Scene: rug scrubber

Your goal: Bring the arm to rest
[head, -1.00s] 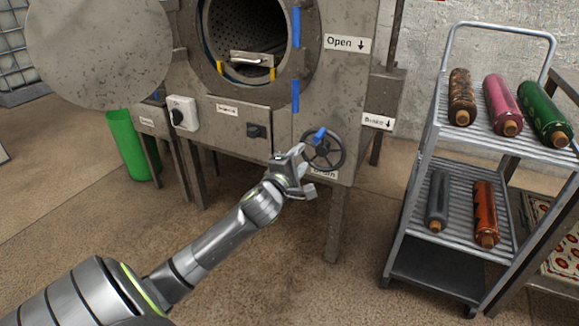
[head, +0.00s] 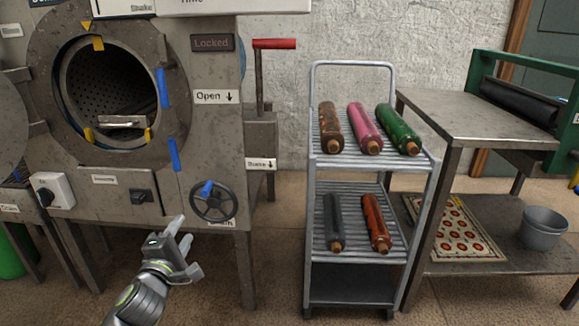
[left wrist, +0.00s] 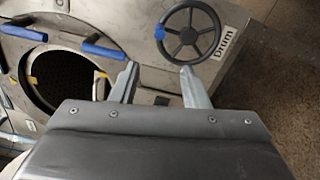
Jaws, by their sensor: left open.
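My left gripper (head: 184,245) is open and empty in the lower left of the head view, in front of the grey drum machine (head: 215,130). It shows below and left of the dark handwheel (head: 213,201) with a blue knob. In the left wrist view the two fingers (left wrist: 160,83) are spread apart with nothing between them. The handwheel, beside a "Drum" label, shows beyond the fingertips there (left wrist: 190,34), apart from them. My right gripper is in neither view.
The machine's round opening (head: 112,95) is uncovered. A metal cart (head: 312,170) with several rolled rugs stands to the right. A red-handled lever (head: 274,44) sticks out at the machine's side.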

